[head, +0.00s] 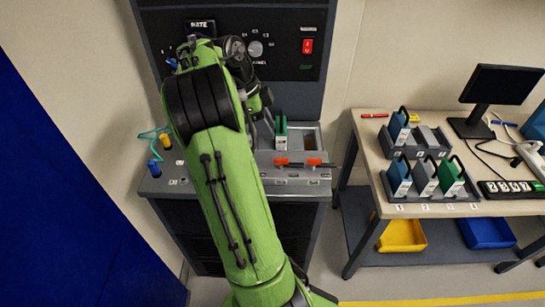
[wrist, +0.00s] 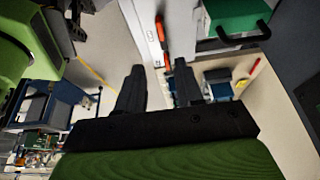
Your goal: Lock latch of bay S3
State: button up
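Two red latch handles, a left one (head: 281,161) and a right one (head: 314,162), lie along the front of the bay block (head: 290,175) in the head view. The bay labels are too small to read, so I cannot tell which is S3. A green module (head: 281,128) stands upright in a bay behind the left latch. In the wrist view two red handles (wrist: 161,30) show beyond the fingers, with the green module (wrist: 235,14) at upper right. My gripper (wrist: 157,72) is open and empty, apart from the handles. My arm hides its fingertips and the left bays in the head view.
A control panel (head: 285,45) with a red switch (head: 307,46) rises behind the bays. Blue and yellow plugs (head: 154,168) stand at the left. A side table (head: 370,150) at right holds module racks (head: 432,208) and a monitor (head: 500,85).

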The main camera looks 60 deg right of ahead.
aim_at(284, 159)
jog(key=b+x, duration=0.1)
jog(key=x, duration=0.3)
jog(key=b+x, duration=0.2)
jog(key=x, duration=0.2)
jog(key=b+x, duration=0.1)
jog(key=x, duration=0.3)
jog(key=shift+w+d+f, duration=0.15)
jog(key=shift+w+f, duration=0.1)
grip_shut()
